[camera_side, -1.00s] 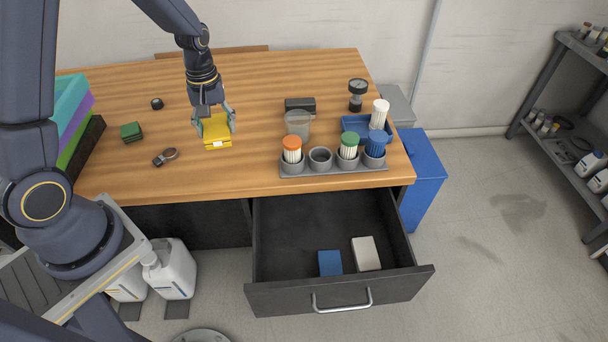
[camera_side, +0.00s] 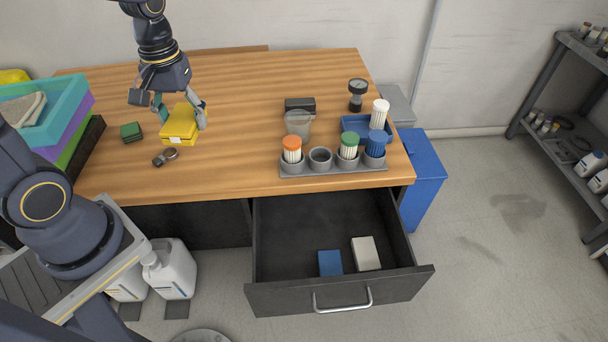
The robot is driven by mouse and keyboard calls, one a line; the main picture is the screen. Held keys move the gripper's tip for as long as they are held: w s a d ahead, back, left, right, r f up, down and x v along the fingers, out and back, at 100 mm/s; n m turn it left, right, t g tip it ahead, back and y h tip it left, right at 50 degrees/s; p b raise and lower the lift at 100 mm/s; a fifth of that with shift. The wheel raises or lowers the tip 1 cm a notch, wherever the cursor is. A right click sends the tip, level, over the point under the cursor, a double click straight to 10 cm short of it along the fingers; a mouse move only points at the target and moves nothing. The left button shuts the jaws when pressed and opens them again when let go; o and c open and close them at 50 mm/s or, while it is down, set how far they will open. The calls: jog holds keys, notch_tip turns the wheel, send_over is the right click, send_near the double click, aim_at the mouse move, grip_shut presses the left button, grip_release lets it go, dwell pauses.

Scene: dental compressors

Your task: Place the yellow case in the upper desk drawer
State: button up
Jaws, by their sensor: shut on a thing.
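The yellow case (camera_side: 179,125) is at the left part of the wooden desk (camera_side: 240,165), between the fingers of my gripper (camera_side: 180,115). My gripper is shut on it, with one finger at each side. The case looks lifted above the desk top, though the exact gap is hard to tell. The upper desk drawer (camera_side: 338,291) is pulled open at the front of the desk. A blue box (camera_side: 330,263) and a white box (camera_side: 366,254) lie in its front part; the rest of its floor is bare.
A green case (camera_side: 131,132) and a watch (camera_side: 166,156) lie near my gripper. A rack (camera_side: 333,168) with orange-, green- and blue-topped containers stands above the drawer's back edge. Stacked coloured trays (camera_side: 73,115) stand at the left. The desk's middle is clear.

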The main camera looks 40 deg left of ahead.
jog(key=w+d+m, duration=0.2)
jog(key=d+m, duration=0.2)
jog(key=m, duration=3)
send_over(292, 275)
notch_tip(292, 275, down, 39)
jog(key=shift+w+r, duration=0.1)
jog(key=o, duration=1.2)
jog(key=shift+f, duration=0.2)
